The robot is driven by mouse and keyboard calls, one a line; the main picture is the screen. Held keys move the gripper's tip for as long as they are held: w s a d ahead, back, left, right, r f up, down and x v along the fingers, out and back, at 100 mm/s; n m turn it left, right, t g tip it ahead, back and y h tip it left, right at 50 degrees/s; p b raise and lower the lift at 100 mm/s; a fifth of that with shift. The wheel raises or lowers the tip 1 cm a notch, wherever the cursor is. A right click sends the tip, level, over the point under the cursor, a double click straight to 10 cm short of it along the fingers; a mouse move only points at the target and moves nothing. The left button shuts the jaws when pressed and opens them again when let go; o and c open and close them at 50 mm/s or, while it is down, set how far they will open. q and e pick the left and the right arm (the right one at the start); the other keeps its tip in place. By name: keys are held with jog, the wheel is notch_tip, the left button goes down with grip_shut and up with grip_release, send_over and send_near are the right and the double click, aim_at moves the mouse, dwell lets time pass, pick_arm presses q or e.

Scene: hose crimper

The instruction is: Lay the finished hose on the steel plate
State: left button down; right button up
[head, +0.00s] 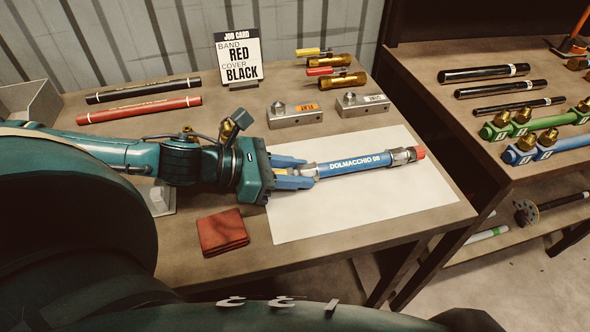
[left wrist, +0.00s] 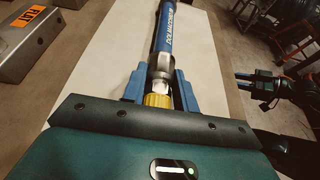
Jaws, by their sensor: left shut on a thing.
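The finished hose (head: 362,164) is blue with white lettering, metal ferrules and a red cap at its far end. It lies lengthwise over the pale steel plate (head: 310,222); I cannot tell whether it touches the plate. My left gripper (head: 308,175) is shut on the hose's near end. The left wrist view shows the blue fingers on either side of that end, with a yellow fitting (left wrist: 158,100) between them and the hose (left wrist: 165,35) pointing away. A dark shape like my right gripper (left wrist: 245,83) shows at the right of that view; its opening is unclear.
A red cloth (head: 222,232) lies left of the plate's near corner. Metal blocks (head: 294,116), brass fittings (head: 337,81) and a job card (head: 238,60) stand behind the plate. Black and red hoses (head: 140,109) lie at the back left. A second table (head: 420,62) stands right, across a gap.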

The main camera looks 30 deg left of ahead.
pick_arm(q)
jog(key=shift+f+b, duration=0.3)
jog(key=shift+b, duration=0.05)
jog(key=c, duration=1.3)
grip_release()
jog(key=shift+o, duration=1.4)
jog(key=shift+f, duration=0.1)
